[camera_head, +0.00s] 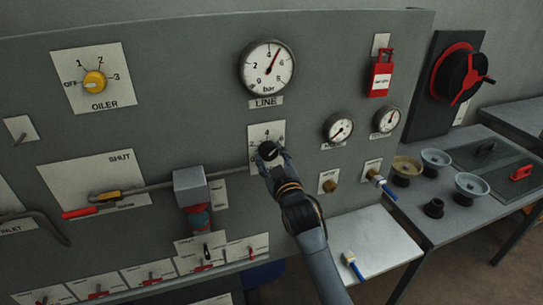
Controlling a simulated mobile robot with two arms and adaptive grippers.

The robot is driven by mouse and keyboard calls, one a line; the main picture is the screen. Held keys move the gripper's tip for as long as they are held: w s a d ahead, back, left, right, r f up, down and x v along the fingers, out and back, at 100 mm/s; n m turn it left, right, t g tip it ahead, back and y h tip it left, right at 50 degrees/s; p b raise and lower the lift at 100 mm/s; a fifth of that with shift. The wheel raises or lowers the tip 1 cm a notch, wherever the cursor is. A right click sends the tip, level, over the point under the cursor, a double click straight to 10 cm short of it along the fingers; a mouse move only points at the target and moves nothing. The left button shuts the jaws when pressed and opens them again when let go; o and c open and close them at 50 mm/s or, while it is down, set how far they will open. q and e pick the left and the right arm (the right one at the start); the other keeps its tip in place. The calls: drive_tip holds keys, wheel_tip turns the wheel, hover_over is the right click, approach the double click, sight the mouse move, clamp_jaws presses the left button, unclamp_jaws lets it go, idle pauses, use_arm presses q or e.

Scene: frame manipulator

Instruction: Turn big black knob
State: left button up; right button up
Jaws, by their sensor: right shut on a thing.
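A black knob (268,149) sits on a white dial plate (258,131) with printed numbers, below the large LINE gauge on the grey panel. My right gripper (272,158) is at the knob, with its fingers closed around it. The fingers and wrist hide the lower part of the knob and plate. My right arm reaches up from the bottom centre. My left gripper is not in view.
Above is the LINE gauge (267,68). Two smaller gauges (338,127) and a red lock (380,75) are to the right. A grey block (190,179) on a pipe is close left.

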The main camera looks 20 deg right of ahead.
drive_tip(key=shift+m, duration=1)
drive_tip(key=o, duration=1.1)
drive_tip(key=shift+o, duration=0.2)
drive_tip(key=s, duration=1.2)
drive_tip(key=shift+a, duration=0.15)
